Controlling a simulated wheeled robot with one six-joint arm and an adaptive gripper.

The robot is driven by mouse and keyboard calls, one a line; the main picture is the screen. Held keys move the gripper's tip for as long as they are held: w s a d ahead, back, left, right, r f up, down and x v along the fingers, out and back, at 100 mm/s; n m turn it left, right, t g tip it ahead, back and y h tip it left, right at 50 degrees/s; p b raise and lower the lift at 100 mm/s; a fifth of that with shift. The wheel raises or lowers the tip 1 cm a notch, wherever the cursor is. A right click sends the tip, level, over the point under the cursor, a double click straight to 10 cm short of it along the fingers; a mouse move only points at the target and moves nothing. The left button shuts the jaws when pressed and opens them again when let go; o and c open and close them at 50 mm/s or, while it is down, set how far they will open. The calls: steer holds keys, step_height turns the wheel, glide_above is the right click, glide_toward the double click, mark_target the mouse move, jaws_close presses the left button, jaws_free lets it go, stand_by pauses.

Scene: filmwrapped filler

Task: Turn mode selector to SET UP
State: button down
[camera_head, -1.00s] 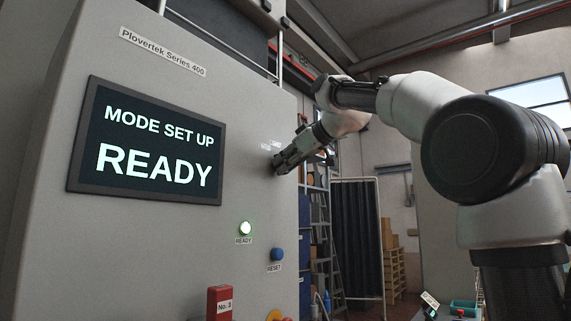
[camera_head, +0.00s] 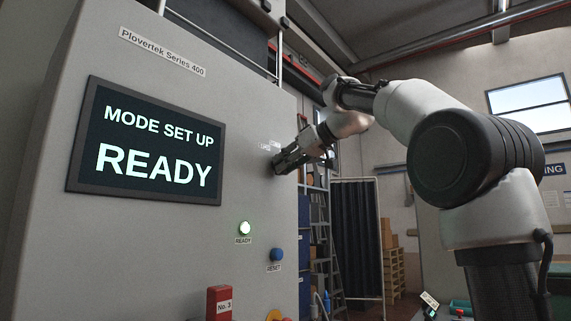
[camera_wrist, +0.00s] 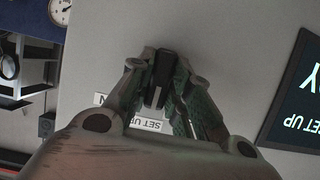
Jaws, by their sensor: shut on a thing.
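The mode selector (camera_wrist: 158,82) is a black knob with a pale line along it, on the grey cabinet face (camera_wrist: 225,60). My gripper (camera_wrist: 157,75) is shut on it, one finger on each side, in the wrist view. A "SET UP" label (camera_wrist: 148,124) shows upside down beside the knob, partly hidden by a finger. In the head view my gripper (camera_head: 277,165) is against the cabinet's right part and hides the knob. The display screen (camera_head: 155,150) reads "MODE SET UP" and "READY".
A lit ready lamp (camera_head: 245,228), a blue reset button (camera_head: 277,254) and a red box marked No. 3 (camera_head: 219,303) are lower on the cabinet. A ladder (camera_head: 327,245) and a dark folding screen (camera_head: 357,235) stand behind, right of the cabinet.

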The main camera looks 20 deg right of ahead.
steer(key=c, duration=1.3)
jaws_free()
steer(key=v, duration=1.2)
